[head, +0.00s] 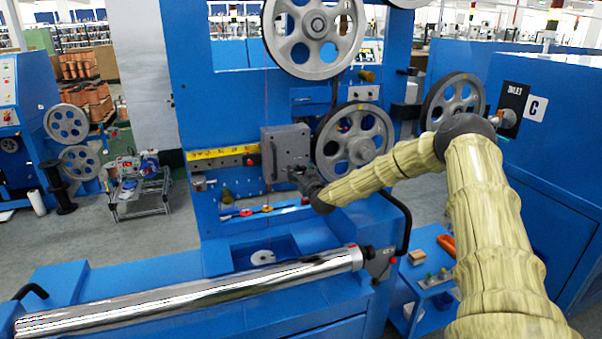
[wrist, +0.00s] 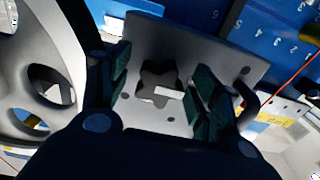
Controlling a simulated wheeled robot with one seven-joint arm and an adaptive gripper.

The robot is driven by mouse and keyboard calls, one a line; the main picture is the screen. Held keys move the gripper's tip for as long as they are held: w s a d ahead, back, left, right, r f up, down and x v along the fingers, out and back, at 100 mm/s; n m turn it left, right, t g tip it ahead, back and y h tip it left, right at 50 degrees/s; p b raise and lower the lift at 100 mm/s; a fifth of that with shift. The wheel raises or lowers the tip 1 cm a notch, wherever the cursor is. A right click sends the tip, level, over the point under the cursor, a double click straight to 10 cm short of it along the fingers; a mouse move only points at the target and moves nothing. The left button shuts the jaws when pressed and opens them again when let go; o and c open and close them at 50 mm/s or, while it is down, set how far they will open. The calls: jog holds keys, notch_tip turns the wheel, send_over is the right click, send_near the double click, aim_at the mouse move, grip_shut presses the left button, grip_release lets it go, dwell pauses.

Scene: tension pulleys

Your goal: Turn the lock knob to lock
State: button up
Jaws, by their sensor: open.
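The lock knob (wrist: 157,84) is a dark, star-shaped knob with a white bar-shaped mark, seen in the wrist view on a grey metal plate (wrist: 180,45). In the head view the grey plate belongs to a grey block (head: 287,146) on the blue machine, and the knob there is hidden or too small to make out. My gripper (wrist: 160,90) is open. Its two dark green-padded fingers stand on either side of the knob in the wrist view, with gaps visible on both sides. In the head view my gripper (head: 298,176) is at the lower right of the grey block.
A grey spoked pulley (head: 355,146) stands just right of the block, and another (head: 314,25) is above. A yellow scale strip (head: 222,156) runs left of the block. A shiny metal roller (head: 190,292) lies across the front. A thin orange wire (wrist: 285,88) passes on the right.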

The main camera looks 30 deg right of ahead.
jog(key=shift+w+f, duration=0.1)
jog(key=shift+w, duration=0.05)
jog(key=c, duration=1)
jog(key=shift+b, duration=0.3)
jog(key=m+b, duration=0.1)
jog(key=b, duration=0.1)
jog(key=m+b, duration=0.2)
jog(key=shift+f+b, duration=0.25)
jog(key=shift+b, duration=0.15)
jog(key=m+b, duration=0.5)
jog(key=b, duration=0.2)
jog(key=shift+m, duration=0.4)
jog(key=m+b, duration=0.5)
jog(key=b, duration=0.1)
jog(key=shift+r, duration=0.1)
jog(key=shift+c, duration=0.2)
jog(key=m+b, duration=0.4)
jog(key=shift+r, duration=0.3)
